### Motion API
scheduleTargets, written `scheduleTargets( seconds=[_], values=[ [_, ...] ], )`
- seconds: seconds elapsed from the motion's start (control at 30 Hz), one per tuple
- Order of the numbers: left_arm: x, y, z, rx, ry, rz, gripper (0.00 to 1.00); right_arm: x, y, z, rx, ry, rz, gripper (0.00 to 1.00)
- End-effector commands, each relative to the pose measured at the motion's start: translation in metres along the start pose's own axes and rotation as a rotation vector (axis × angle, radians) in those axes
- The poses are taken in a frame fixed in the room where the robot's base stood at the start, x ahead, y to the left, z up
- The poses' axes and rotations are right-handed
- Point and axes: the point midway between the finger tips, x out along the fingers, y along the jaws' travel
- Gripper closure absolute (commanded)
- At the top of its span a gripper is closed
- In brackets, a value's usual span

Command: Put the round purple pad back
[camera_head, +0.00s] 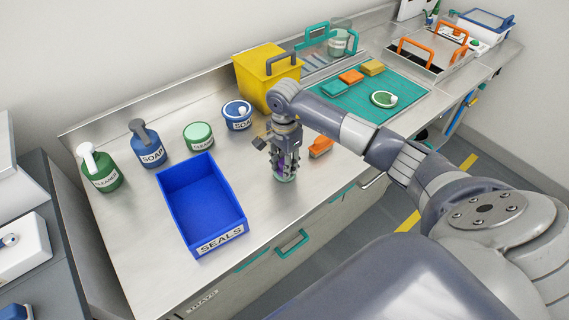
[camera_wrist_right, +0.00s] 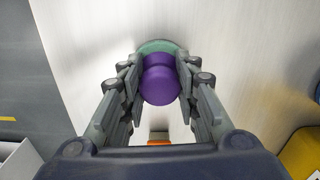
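The round purple pad (camera_wrist_right: 160,82) has a purple knob above a pale green round base, seen in the right wrist view. In the head view it shows only partly (camera_head: 281,170), low between the fingers near the counter's front edge. My right gripper (camera_head: 284,168) points down over it, with one finger on each side of the knob. The fingers are close to the knob, but I cannot tell whether they touch it. The teal mat (camera_head: 347,108) at the right carries teal, orange and yellow blocks and a round green-and-white pad. My left gripper is out of view.
An orange brush-like item (camera_head: 320,147) lies just right of the gripper. A blue SEALS bin (camera_head: 203,181) stands left, a yellow bin (camera_head: 262,82) behind. Soap and cleaner containers (camera_head: 151,150) line the back left. An orange-handled metal tray (camera_head: 430,56) is far right.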

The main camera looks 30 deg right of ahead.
Motion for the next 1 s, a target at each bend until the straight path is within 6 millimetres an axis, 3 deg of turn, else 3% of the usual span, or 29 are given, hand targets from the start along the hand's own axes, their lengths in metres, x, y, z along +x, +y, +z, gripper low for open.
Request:
scheduleTargets(
  seconds=[0.37, 0.53, 1.0],
  values=[
    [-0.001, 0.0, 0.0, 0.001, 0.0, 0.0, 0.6, 0.0, 0.001, 0.0, 0.0, 0.001, 0.002, 0.52],
    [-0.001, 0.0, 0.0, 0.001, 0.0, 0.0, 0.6, -0.01, 0.0, -0.001, 0.0, 0.002, -0.001, 0.52],
    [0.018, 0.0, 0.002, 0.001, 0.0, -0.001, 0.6, -0.103, 0.0, 0.0, 0.0, 0.002, -0.001, 0.52]
  ],
)
